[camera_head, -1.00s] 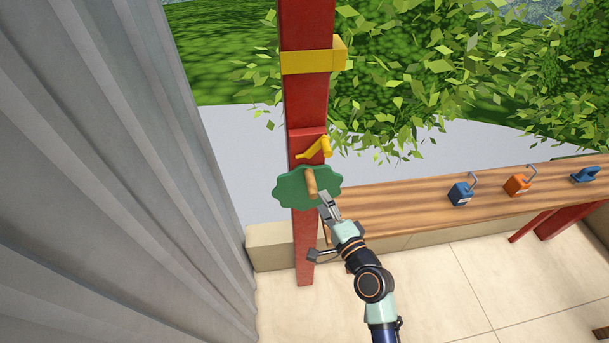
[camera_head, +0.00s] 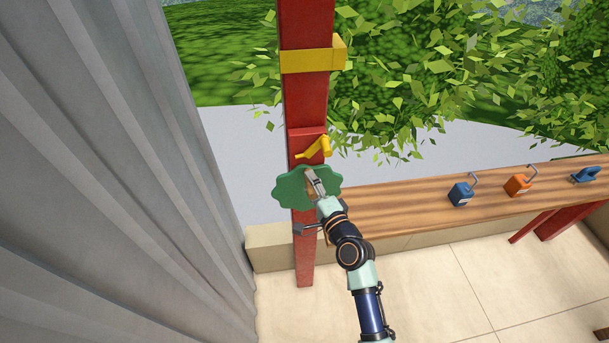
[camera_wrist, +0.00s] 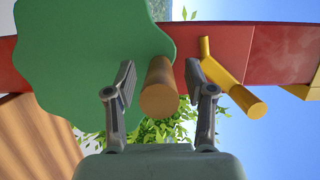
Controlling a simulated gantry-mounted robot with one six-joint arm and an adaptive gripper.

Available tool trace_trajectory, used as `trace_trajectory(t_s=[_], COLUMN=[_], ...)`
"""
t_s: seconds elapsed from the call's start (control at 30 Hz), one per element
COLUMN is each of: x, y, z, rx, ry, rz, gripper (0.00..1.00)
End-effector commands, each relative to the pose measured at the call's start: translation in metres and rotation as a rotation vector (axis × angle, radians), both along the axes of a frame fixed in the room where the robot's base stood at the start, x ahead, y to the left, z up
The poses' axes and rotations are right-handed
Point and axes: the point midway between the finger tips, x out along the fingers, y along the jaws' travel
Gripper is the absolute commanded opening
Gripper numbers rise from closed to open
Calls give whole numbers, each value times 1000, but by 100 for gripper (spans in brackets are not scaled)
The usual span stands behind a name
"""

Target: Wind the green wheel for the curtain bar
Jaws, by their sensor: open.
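The green wheel (camera_head: 291,187) has a wavy rim and is mounted on the red post (camera_head: 306,105). It also shows large in the wrist view (camera_wrist: 85,50). Its wooden handle (camera_wrist: 160,90) sticks out toward me between my two fingers. My gripper (camera_wrist: 160,98) is open, with one finger on each side of the handle and gaps visible on both sides. In the head view my gripper (camera_head: 316,184) is in front of the wheel and hides most of the handle. A yellow lever (camera_head: 314,148) sits on the post just above the wheel.
A yellow band (camera_head: 308,60) wraps the post higher up. A grey corrugated curtain (camera_head: 185,180) fills the left. A wooden bench (camera_head: 410,207) to the right carries a blue padlock-like block (camera_head: 461,194), an orange one (camera_head: 517,185) and a blue item (camera_head: 585,175).

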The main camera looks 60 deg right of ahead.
Motion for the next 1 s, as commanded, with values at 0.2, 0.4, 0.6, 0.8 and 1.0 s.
trace_trajectory(t_s=[0.2,0.4,0.6,0.8,1.0], x=[-9,-32,-52,-56,-55], y=[7,24,40,44,45], z=[0,0,-1,0,3], rx=[1,1,1,0,-20], ry=[1,1,0,0,27], rz=[-1,-1,-2,0,1], gripper=[54,54,54,54,54])
